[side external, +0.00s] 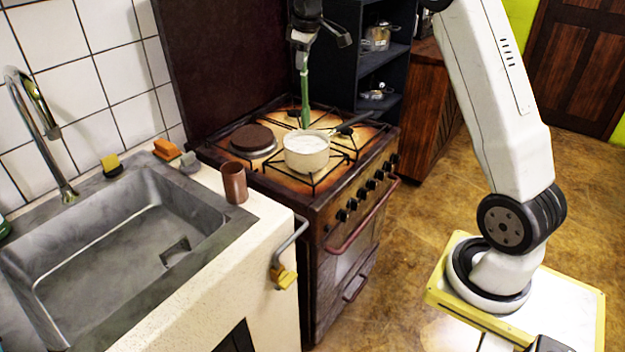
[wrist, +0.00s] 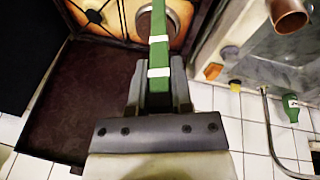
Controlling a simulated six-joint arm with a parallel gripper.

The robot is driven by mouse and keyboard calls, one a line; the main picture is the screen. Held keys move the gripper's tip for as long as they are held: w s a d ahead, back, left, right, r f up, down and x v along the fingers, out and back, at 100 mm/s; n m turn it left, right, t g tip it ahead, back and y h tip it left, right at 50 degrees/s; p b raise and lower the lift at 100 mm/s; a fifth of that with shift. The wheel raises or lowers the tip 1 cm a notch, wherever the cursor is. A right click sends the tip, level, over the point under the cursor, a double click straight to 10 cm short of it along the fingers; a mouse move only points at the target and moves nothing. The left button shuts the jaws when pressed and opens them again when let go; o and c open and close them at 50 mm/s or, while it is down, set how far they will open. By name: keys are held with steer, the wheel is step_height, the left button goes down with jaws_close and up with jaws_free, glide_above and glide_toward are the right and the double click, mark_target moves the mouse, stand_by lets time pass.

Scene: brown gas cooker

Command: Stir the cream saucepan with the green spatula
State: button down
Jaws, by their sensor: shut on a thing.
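The cream saucepan (side external: 306,160) stands on a front burner of the cooker, with white contents and its handle pointing to the right. My gripper (side external: 304,45) is above and behind the saucepan, shut on the green spatula (side external: 304,92). The spatula hangs near upright. Its lower end shows just behind the saucepan's far rim, and I cannot tell how high it is above the hob. In the wrist view my gripper (wrist: 158,95) clasps the green spatula (wrist: 159,50), which has white bands. The saucepan does not show there.
The brown gas cooker (side external: 270,186) has raised black grates and a round dark plate (side external: 254,138) at the left. A brown cup (side external: 234,182) stands on the counter between the cooker and the sink (side external: 110,250).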

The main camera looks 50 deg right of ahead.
glide_above(304, 95)
steer(key=s+a, duration=0.1)
steer(key=a, duration=0.1)
steer(key=shift+f, duration=2.25)
steer(key=shift+s+x, duration=0.2)
steer(key=shift+x, duration=1.2)
steer(key=shift+s+x, duration=0.2)
steer(key=shift+x, duration=1.25)
steer(key=shift+d+f, duration=0.1)
steer(key=shift+d, duration=0.2)
